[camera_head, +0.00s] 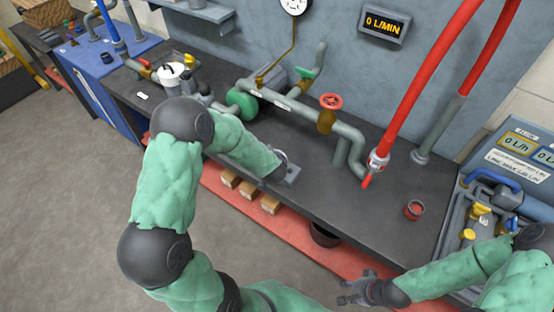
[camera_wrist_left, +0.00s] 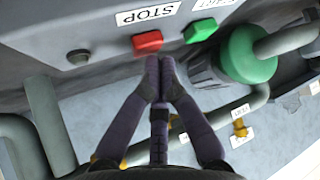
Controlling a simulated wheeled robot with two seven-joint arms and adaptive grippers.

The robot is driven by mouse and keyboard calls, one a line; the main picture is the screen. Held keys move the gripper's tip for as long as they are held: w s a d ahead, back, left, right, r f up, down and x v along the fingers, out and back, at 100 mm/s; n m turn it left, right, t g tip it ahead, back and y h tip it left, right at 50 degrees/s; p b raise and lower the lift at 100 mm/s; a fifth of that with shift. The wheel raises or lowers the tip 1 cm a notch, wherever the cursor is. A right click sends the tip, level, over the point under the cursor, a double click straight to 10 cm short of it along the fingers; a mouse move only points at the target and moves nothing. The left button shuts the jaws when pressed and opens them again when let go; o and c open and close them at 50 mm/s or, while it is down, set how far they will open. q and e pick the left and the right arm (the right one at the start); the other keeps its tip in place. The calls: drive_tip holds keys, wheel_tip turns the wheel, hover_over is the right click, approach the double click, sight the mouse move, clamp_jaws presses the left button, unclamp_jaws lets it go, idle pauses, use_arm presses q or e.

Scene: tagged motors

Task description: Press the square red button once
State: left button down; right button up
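The square red button (camera_wrist_left: 147,42) shows in the left wrist view on a grey panel, below a white STOP label (camera_wrist_left: 148,13). A green button (camera_wrist_left: 201,31) sits to its right. My left gripper (camera_wrist_left: 164,62) has its two fingertips together, empty, just below and right of the red button; I cannot tell whether they touch it. In the head view, the left arm reaches over the bench, and I cannot make out the buttons there. My right gripper (camera_head: 355,289) is low in the head view, in front of the bench, fingers apart and empty.
The dark bench (camera_head: 330,200) carries grey pipes with a red handwheel (camera_head: 331,101) and a green round part (camera_head: 242,103). A red hose (camera_head: 425,85) comes down onto it. A red cup (camera_head: 413,210) stands at the right. Small boxes (camera_head: 248,190) lie on the shelf below.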

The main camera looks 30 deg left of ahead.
use_arm(q)
drive_tip(key=shift+r, duration=0.4)
wheel_tip(320, 180, up, 5)
drive_tip(key=p, duration=0.5)
drive_tip(key=shift+p, duration=0.35)
idle(0.6)
